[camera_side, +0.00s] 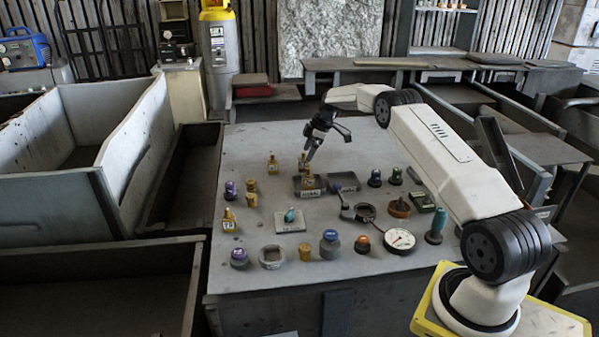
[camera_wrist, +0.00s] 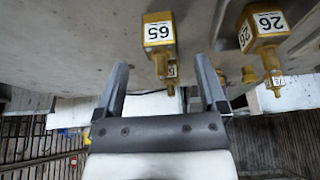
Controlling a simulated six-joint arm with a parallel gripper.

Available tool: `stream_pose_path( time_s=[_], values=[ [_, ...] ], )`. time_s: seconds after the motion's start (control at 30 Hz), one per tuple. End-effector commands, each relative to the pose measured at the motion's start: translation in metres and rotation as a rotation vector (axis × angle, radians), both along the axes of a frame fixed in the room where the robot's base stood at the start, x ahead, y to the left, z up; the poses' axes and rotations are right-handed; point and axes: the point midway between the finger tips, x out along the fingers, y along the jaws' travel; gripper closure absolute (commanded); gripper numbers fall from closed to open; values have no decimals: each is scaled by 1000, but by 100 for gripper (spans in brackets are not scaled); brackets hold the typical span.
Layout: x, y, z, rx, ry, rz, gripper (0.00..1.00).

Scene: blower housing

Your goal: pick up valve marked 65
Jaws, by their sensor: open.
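The valve marked 65 (camera_wrist: 158,32) is a yellow block with a white label and a narrower stem, shown upside down in the wrist view. It lies ahead of my gripper (camera_wrist: 161,62), and its stem shows between the two open fingers. I see no finger touching it. In the side view my gripper (camera_side: 308,153) points down over the back middle of the table, beside a small yellow valve (camera_side: 303,162). The labels there are too small to read, so I cannot tell which one is 65.
Another yellow valve marked 26 (camera_wrist: 267,24) is to the right in the wrist view. Several knobs, a round gauge (camera_side: 399,240) and other yellow valves (camera_side: 229,221) spread over the grey table (camera_side: 240,150).

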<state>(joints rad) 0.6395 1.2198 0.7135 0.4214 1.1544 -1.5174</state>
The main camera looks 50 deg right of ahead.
Motion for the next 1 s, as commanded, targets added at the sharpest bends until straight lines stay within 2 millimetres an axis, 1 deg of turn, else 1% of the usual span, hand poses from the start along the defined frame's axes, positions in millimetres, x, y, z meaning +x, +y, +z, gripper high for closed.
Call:
stream_pose_path(
  time_s=[0.17,0.33,0.5,0.63,1.0],
  values=[
    [3,3,-12,1,1,1,9],
    [8,9,-31,1,2,1,9],
    [12,12,-44,1,1,1,9],
    [14,13,-47,0,0,0,9],
    [13,13,-47,0,0,0,9]
  ],
)
